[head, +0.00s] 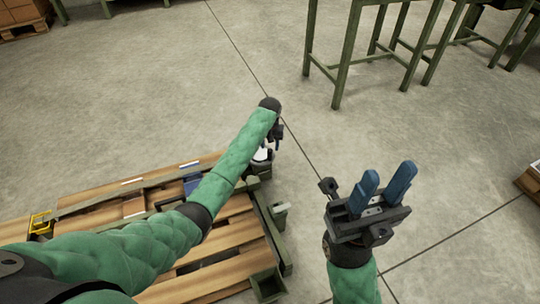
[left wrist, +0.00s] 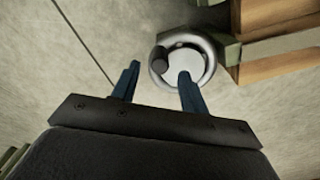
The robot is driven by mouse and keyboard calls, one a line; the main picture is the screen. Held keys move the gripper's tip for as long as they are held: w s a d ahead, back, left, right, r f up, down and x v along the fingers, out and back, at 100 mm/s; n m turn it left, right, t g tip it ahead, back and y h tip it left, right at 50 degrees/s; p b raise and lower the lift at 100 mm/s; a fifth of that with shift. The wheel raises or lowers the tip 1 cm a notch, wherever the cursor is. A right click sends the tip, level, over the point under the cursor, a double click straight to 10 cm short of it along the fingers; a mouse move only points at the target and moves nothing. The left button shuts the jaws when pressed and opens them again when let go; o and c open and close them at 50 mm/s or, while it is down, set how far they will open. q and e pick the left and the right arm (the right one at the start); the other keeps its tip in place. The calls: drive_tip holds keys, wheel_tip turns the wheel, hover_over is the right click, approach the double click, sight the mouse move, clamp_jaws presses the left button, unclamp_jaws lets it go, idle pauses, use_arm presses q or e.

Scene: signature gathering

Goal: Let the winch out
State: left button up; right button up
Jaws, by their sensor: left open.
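The winch is a round grey metal wheel (left wrist: 206,66) with a pale disc in its middle and a dark knob (left wrist: 160,60) at its left side, in the left wrist view. In the head view a pale part of it (head: 262,153) shows at the platform's far right corner, mostly hidden by my arm and gripper. My left gripper (left wrist: 158,71) is open and empty over the wheel. The knob appears between its blue fingers, and the right finger overlaps the disc; contact cannot be told. My right gripper (head: 383,180) is open and empty, over bare floor.
The winch is mounted at the edge of a wooden slatted platform (head: 215,235) with a green frame, lower left. A yellow part (head: 40,224) stands at its left. Green tables (head: 345,50) stand at the back right. The concrete floor between is clear.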

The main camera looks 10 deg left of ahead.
sight(270, 150)
use_arm(q)
wheel_tip(270, 150, down, 6)
drive_tip(key=shift+r+b, duration=0.15)
drive_tip(key=shift+b, duration=0.85)
clamp_jaws()
